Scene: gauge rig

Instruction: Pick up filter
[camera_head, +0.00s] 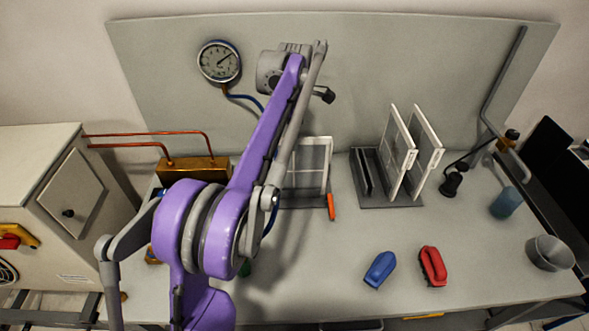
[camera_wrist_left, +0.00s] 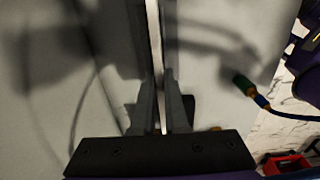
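A white-framed filter (camera_head: 312,160) with a grid of panes stands upright in the middle of the bench, partly hidden behind my left arm. In the left wrist view, a thin white edge (camera_wrist_left: 154,40), apparently this filter seen edge-on, runs between the fingers of my left gripper (camera_wrist_left: 159,95). The fingers are close together, one on each side of the edge, and look shut on it. In the head view my purple left arm covers the gripper. My right gripper is not in view.
A dark rack (camera_head: 376,195) holds upright white frames (camera_head: 400,155). A pressure gauge (camera_head: 219,62) hangs on the back panel. A blue block (camera_head: 380,268), a red brush-like block (camera_head: 432,266), a blue cup (camera_head: 505,203) and a grey bowl (camera_head: 549,253) sit right. The front centre is clear.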

